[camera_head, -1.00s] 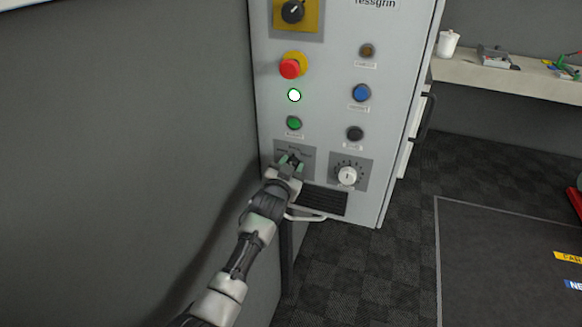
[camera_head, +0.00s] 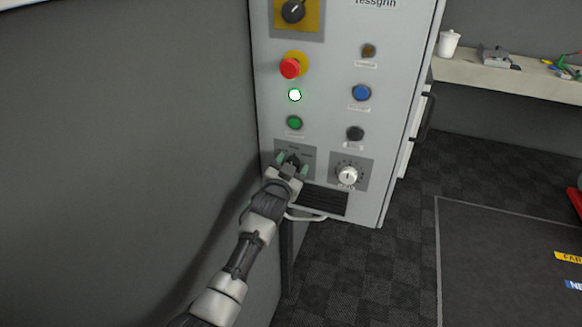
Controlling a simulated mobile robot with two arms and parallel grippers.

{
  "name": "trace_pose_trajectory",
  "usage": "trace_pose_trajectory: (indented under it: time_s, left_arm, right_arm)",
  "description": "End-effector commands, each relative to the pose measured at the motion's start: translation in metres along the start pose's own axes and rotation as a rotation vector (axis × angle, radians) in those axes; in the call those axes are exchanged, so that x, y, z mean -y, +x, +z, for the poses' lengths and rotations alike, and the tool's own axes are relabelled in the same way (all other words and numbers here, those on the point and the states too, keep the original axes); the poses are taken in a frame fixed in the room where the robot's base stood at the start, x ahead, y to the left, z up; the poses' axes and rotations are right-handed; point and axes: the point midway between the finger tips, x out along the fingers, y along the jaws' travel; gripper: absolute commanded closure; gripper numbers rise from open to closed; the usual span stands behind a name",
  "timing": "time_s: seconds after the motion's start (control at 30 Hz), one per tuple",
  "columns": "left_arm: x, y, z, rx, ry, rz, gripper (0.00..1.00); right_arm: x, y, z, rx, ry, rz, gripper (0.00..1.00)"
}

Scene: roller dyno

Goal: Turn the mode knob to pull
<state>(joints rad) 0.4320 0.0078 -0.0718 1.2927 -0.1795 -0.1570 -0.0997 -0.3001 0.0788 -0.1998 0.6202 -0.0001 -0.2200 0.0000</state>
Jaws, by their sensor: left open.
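The mode knob (camera_head: 292,159) is a small dark knob on a grey square plate (camera_head: 308,155) at the lower left of the light grey control cabinet (camera_head: 325,60). My left gripper (camera_head: 292,163) is in front of this plate, with its green-tipped fingers apart on either side of the knob. The gripper hides much of the knob, and I cannot tell whether the fingers touch it. The plate's labels are too small to read. My right gripper is not in view.
A white dial (camera_head: 347,175) sits just right of the gripper, above a dark vent (camera_head: 325,201). A red emergency button (camera_head: 290,68), green button (camera_head: 294,123) and blue button (camera_head: 361,93) are higher up. A grey wall (camera_head: 130,130) stands at left.

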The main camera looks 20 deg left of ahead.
Motion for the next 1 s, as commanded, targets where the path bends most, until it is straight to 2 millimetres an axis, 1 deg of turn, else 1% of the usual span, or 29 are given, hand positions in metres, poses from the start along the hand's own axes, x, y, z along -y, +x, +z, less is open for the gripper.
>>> trace_pose_trajectory:
  time_s: [0.17,0.27,0.6,0.7,0.83,1.0]
  left_arm:
    - [0.0,-0.007,0.001,-0.002,0.0,0.0,0.37]
    - [-0.001,-0.018,0.002,-0.001,0.0,0.0,0.37]
    - [-0.001,-0.078,0.003,0.0,0.0,0.0,0.37]
    - [-0.001,-0.091,0.003,0.001,0.0,0.0,0.37]
    - [0.0,-0.103,0.001,0.0,0.0,0.0,0.37]
    - [0.0,-0.108,0.001,0.001,0.0,0.0,0.37]
  right_arm:
    - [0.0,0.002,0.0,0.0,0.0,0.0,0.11]
    - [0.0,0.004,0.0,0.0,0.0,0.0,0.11]
    - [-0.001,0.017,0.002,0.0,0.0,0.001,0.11]
    - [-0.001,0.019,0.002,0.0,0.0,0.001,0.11]
    - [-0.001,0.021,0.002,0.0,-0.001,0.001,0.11]
    - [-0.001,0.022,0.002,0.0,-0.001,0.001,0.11]
